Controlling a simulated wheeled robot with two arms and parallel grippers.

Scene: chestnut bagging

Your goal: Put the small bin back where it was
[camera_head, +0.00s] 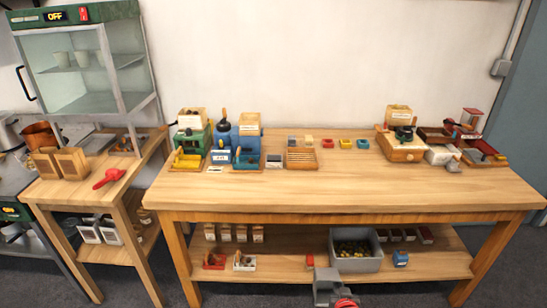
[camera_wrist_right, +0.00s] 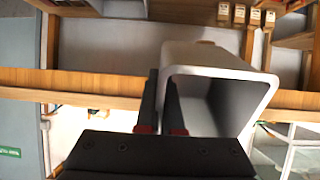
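The small bin (camera_wrist_right: 205,60) is grey with a pale rim and fills the middle of the right wrist view, its mouth facing right and downward there. My right gripper (camera_wrist_right: 160,108) has its two dark fingers at the bin's left wall, one outside and one inside, shut on that wall. In the head view a grey shape with red parts (camera_head: 326,286) shows at the bottom edge, in front of the lower shelf; bin and gripper are hard to tell apart there. My left gripper is not in view.
A larger grey bin (camera_head: 374,264) with chestnuts stands on the lower shelf (camera_head: 440,263). Small bags stand behind. The tabletop (camera_head: 350,190) has a clear front.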

